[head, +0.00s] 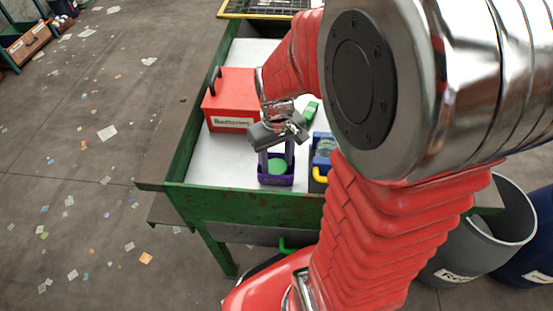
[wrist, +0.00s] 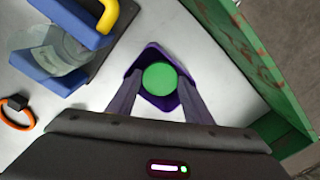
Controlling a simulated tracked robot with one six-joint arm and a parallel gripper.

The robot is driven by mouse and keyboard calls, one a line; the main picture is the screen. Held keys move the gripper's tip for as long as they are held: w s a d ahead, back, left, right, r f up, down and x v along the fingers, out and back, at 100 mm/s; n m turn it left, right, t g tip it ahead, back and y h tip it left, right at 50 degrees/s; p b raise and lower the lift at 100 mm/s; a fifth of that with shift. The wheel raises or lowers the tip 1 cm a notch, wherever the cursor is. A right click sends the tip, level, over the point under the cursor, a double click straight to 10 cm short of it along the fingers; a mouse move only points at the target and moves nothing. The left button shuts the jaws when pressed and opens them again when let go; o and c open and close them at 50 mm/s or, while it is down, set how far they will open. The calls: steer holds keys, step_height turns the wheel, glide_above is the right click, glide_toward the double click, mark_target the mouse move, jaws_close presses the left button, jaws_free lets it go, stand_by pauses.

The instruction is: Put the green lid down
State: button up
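The green lid (head: 277,165) is a round disc, lying flat with its face up, inside the small purple bin (head: 276,181) near the belt's front edge. My gripper (head: 277,163) points down into the bin from above. In the wrist view the lid (wrist: 160,78) fills the space between the two fingertips of my gripper (wrist: 160,85), with no clear gap on either side; the fingers look shut on its rim. The purple bin (wrist: 151,54) surrounds the fingertips and lid. Whether the lid touches the bin's floor is hidden.
A red batteries box (head: 231,98) stands behind left of the bin. The green belt frame (wrist: 262,70) is near. White belt is free left of the purple bin.

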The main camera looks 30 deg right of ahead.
mark_target(275, 169)
steer(key=shift+o, duration=0.4)
step_height(275, 169, up, 13)
stand_by(0.5)
steer(key=shift+r, duration=0.15)
stand_by(0.4)
steer(key=s+a+r+t, duration=0.3)
steer(key=s+a+t, duration=0.2)
steer(key=s+a, duration=0.2)
steer(key=shift+s+a+r+t, duration=0.25)
steer(key=shift+s+a+t, duration=0.1)
steer(key=shift+a, duration=0.55)
